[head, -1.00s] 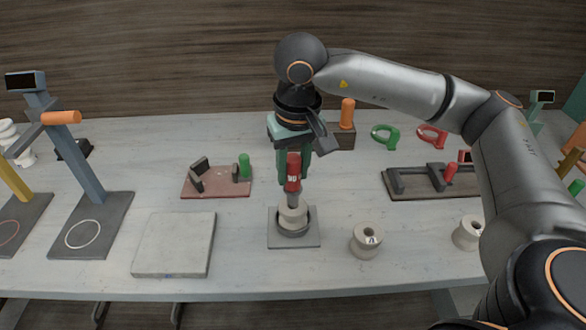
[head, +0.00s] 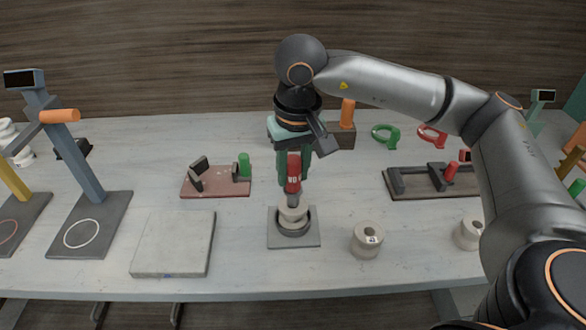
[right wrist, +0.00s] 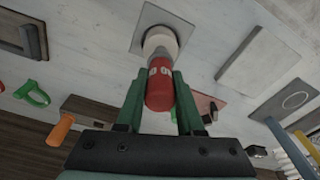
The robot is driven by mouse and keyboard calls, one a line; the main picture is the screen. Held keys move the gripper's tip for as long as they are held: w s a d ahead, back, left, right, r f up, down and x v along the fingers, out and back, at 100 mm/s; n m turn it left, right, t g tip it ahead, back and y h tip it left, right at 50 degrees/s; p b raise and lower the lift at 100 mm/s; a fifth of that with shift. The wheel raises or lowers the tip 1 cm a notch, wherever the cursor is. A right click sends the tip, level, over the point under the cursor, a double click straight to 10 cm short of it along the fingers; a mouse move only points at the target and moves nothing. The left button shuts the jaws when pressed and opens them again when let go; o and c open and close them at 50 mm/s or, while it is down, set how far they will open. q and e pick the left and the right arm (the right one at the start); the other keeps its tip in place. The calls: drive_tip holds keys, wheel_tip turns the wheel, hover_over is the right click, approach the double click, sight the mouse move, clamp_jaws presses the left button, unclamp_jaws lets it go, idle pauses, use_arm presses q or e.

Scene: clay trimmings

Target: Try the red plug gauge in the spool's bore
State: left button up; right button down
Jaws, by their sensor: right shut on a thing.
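The red plug gauge (head: 293,174) is upright in my right gripper (head: 294,165), which is shut on its red handle. White lettering shows on the handle. Its grey lower end meets the top of the pale spool (head: 292,216); whether the tip is inside the bore I cannot tell. The spool stands in a dark ring on a square grey plate (head: 308,240). In the right wrist view the gauge (right wrist: 160,88) lies between the green fingers, in line with the spool (right wrist: 160,41), and hides the bore. My left gripper is not in view.
A second pale spool (head: 367,240) stands right of the plate, another (head: 468,234) near my right arm. A flat grey slab (head: 173,244) lies to the left. Behind are a red stand (head: 216,189) with a green plug (head: 244,165) and a dark rack (head: 425,190).

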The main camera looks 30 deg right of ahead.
sight(293, 157)
drive_tip(key=shift+f+b, duration=0.35)
drive_tip(key=shift+b, duration=0.05)
idle(0.4)
drive_tip(key=shift+s+f, duration=0.15)
idle(0.5)
drive_tip(key=shift+r+p, duration=1.65)
drive_tip(key=shift+r, duration=1.05)
drive_tip(key=shift+w+d, duration=0.1)
drive_tip(key=shift+w, duration=0.1)
